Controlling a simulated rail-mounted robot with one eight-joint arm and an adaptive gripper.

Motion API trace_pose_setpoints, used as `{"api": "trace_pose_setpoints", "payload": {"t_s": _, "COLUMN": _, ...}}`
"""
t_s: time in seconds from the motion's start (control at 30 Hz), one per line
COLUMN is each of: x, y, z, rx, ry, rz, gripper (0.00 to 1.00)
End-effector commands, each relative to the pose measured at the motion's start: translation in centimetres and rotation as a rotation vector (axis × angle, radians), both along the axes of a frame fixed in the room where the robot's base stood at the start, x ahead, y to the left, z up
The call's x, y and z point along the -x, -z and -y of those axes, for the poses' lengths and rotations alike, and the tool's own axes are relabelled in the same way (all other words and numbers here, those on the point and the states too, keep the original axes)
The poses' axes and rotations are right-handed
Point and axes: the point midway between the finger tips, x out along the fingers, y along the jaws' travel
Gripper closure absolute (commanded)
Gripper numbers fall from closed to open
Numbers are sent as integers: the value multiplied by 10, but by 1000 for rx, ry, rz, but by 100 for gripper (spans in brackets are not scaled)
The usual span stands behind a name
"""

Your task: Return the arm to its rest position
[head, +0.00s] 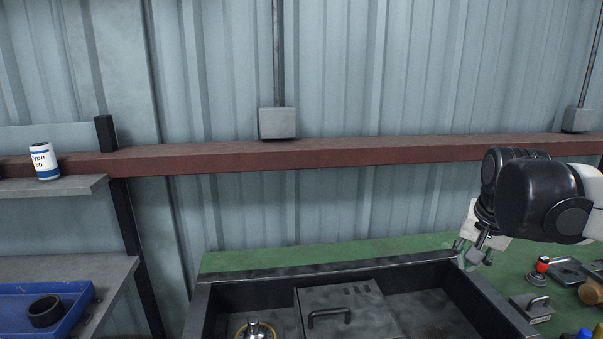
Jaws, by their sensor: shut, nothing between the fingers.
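My arm reaches in from the right edge of the head view, with a black joint and a white link. My gripper (474,253) hangs at its end, fingers pointing down, at the right rear corner of the dark open-topped frame (245,287). The fingers are small in the picture and look close together, with no object between them. I cannot tell whether the tips touch anything. Inside the frame are a grey box with a handle (338,305) and a round part with a yellow ring (256,330).
The green bench top (300,255) is clear behind the frame. Several small parts lie on it at right, including a grey block with a handle (532,307). At left, shelves hold a white-and-blue can (45,161) and a blue tray (75,291) with a black ring (45,311).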

Motion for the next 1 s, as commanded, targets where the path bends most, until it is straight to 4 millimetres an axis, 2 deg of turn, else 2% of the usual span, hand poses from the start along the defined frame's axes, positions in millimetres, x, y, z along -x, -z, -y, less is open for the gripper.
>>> {"api": "trace_pose_setpoints", "payload": {"t_s": 0.03, "x": 12, "y": 1, "z": -15, "rx": 11, "ry": -39, "rz": 15, "gripper": 100}}
{"api": "trace_pose_setpoints", "payload": {"t_s": 0.2, "x": 48, "y": 6, "z": -53, "rx": 51, "ry": -166, "rz": 63, "gripper": 100}}
{"api": "trace_pose_setpoints", "payload": {"t_s": 0.5, "x": 110, "y": 30, "z": -107, "rx": 123, "ry": -382, "rz": 155, "gripper": 100}}
{"api": "trace_pose_setpoints", "payload": {"t_s": 0.7, "x": 141, "y": 49, "z": -130, "rx": 162, "ry": -494, "rz": 206, "gripper": 100}}
{"api": "trace_pose_setpoints", "payload": {"t_s": 0.83, "x": 150, "y": 57, "z": -136, "rx": 175, "ry": -532, "rz": 224, "gripper": 100}}
{"api": "trace_pose_setpoints", "payload": {"t_s": 1.0, "x": 153, "y": 59, "z": -138, "rx": 180, "ry": -543, "rz": 229, "gripper": 100}}
